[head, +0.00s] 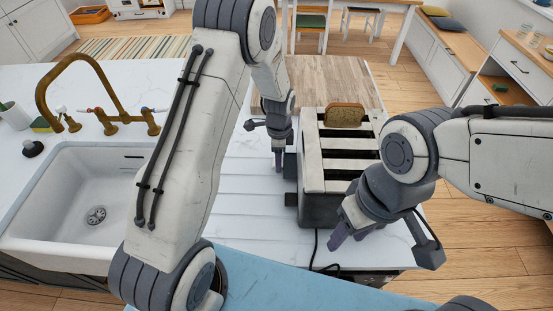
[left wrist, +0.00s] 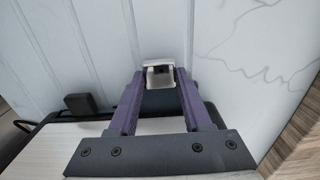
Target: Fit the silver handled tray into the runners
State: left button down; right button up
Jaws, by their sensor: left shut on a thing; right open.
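My left gripper (head: 278,160) points down at the left side of the toaster (head: 312,172), close to the counter. In the left wrist view its purple fingers (left wrist: 160,75) are shut on a small pale metal piece, which looks like the handle of the silver handled tray (left wrist: 159,66). The rest of the tray is hidden, and I cannot tell how far it sits in the toaster. The runners are not visible. My right gripper (head: 348,236) is open and empty in front of the toaster's near end.
A bread slice (head: 345,114) stands in the toaster's far slot. A black cord (head: 316,248) runs from its near end. A wooden board (head: 325,78) lies behind it. The white sink (head: 60,160) and brass tap (head: 110,112) are at left. Ridged white counter lies left of the toaster.

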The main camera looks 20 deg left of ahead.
pick_arm(q)
jog(key=shift+w+d, duration=0.2)
jog(key=shift+d, duration=0.55)
jog(key=shift+c, duration=1.3)
grip_release()
jog(key=shift+r, duration=0.1)
notch_tip(320, 180, up, 10)
jog(key=b, duration=0.2)
jog(key=shift+r, duration=0.15)
